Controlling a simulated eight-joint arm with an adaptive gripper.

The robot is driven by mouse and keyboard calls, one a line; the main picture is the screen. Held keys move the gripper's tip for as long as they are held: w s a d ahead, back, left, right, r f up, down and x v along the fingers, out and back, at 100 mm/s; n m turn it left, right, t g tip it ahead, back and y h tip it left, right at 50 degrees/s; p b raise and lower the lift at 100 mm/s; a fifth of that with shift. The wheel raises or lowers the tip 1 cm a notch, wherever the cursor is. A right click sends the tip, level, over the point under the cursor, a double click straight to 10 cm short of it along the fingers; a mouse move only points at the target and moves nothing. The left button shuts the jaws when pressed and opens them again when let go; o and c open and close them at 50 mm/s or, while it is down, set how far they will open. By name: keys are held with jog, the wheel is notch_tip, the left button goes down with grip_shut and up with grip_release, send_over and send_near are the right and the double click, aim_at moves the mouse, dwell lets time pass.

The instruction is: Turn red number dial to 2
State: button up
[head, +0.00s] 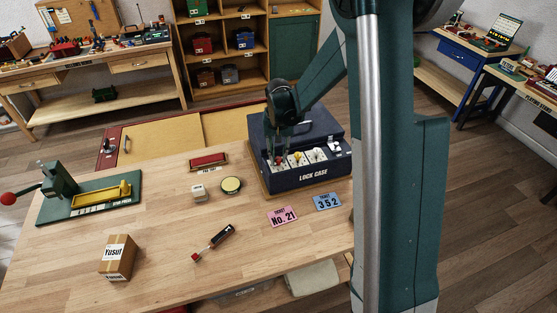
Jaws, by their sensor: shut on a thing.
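The dark blue lock case (310,180) stands at the back right of the wooden table, with a row of dials on white plates along its front. The red number dial (278,162) is the leftmost, and a yellow dial (298,156) and a white dial (319,153) sit to its right. My gripper (278,155) points down over the red dial and is shut on it. Its fingers partly hide the dial, and the number it shows is too small to read. A blue ticket reading 352 (327,201) and a pink ticket reading No. 21 (283,217) lie in front of the case.
A red-handled tool (213,242), a box labelled Yusuf (117,257), a round yellow-topped tin (231,185) and a green press (88,198) are on the table. My arm covers the table's right side. The front middle is mostly clear.

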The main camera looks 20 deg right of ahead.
aim_at(279, 159)
jog(key=n+b, duration=0.2)
jog(key=n, duration=0.3)
jog(key=shift+f+n+b, duration=0.1)
jog(key=shift+n+b, duration=0.2)
jog(key=shift+b, duration=0.05)
jog(key=n+b, duration=0.1)
jog(key=n, duration=0.4)
jog(key=shift+b, duration=0.35)
jog(key=shift+n, duration=0.3)
jog(key=o, duration=0.9)
jog(key=shift+r, duration=0.2)
notch_tip(279, 159, up, 12)
jog(key=shift+f, duration=0.1)
